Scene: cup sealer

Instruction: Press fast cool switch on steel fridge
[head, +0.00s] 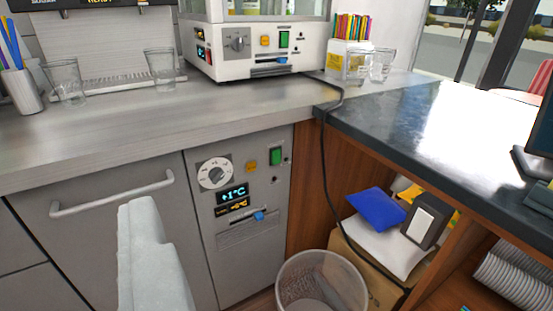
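The steel fridge (240,265) is built in under the counter, with a control panel on its front. The panel has a round white dial (215,173), a small orange-yellow button (251,166), a green switch (275,156), a lit blue display reading about +1°C (233,194) and a slider with a blue knob (259,216). The labels are too small to read, so I cannot tell which control is fast cool. My gripper (143,235) shows as a pale grey shape at lower left, left of the panel and apart from the controls. Its finger opening cannot be made out.
A steel door with a bar handle (112,194) is left of the panel. A mesh bin (322,285) stands on the floor at lower right. A similar control panel (262,43) is on the machine on the counter. A black cable (324,160) hangs beside the wooden side.

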